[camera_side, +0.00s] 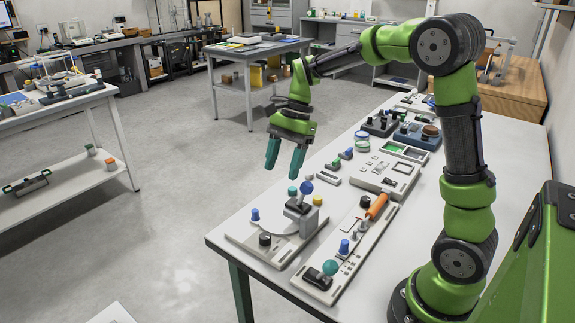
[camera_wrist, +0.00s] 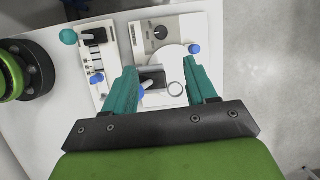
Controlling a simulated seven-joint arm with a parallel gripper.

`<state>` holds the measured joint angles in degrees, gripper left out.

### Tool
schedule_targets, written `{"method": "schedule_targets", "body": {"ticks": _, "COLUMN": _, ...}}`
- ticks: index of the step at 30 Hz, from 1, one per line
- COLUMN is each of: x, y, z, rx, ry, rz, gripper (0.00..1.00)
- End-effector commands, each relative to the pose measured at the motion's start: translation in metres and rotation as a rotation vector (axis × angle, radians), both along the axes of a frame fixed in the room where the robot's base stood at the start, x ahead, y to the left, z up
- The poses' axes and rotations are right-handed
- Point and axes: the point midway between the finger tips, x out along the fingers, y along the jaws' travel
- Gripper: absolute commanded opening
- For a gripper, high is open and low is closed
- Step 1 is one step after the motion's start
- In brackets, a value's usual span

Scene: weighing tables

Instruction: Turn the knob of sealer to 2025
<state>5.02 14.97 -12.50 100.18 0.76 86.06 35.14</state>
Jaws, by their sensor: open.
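No readable label shows which device is the sealer. One device (camera_side: 236,234) has a round pale plate, a black knob (camera_side: 264,240), a blue knob (camera_side: 255,214) and a lever with a blue ball (camera_side: 307,187). In the wrist view its black knob (camera_wrist: 160,32) sits on a dial panel too small to read. Beside it is a long narrow device (camera_side: 385,222) with an orange handle (camera_side: 377,206), a blue knob (camera_side: 344,247) and a teal ball lever (camera_side: 330,267). My gripper (camera_side: 285,164) is open and empty above the round-plate device. Its fingers (camera_wrist: 162,70) point down, apart from the knobs.
More devices stand farther back on the table, including a pale panel (camera_side: 389,176) and a blue box with knobs (camera_side: 418,136). The ball lever rises below my fingers. The table's left edge lies close to the round-plate device. Open floor (camera_side: 150,235) is beyond it.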

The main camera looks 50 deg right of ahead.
Motion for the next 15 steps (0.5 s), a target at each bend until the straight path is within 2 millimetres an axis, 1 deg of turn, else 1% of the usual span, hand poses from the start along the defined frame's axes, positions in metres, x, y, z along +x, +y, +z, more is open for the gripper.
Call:
{"method": "schedule_targets", "body": {"ticks": 1, "x": 0.004, "y": -0.003, "z": -0.005, "rx": 0.006, "ry": 0.024, "rz": -0.023, "gripper": 0.57}}
{"method": "schedule_targets", "body": {"ticks": 4, "x": 0.006, "y": -0.004, "z": -0.01, "rx": 0.012, "ry": 0.046, "rz": -0.047, "gripper": 0.57}}
{"method": "schedule_targets", "body": {"ticks": 8, "x": 0.007, "y": 0.001, "z": -0.021, "rx": 0.013, "ry": 0.05, "rz": -0.047, "gripper": 0.57}}
{"method": "schedule_targets", "body": {"ticks": 11, "x": 0.006, "y": 0.008, "z": -0.036, "rx": 0.012, "ry": 0.051, "rz": -0.047, "gripper": 0.57}}
{"method": "schedule_targets", "body": {"ticks": 15, "x": 0.005, "y": 0.019, "z": -0.065, "rx": 0.012, "ry": 0.052, "rz": -0.045, "gripper": 0.57}}
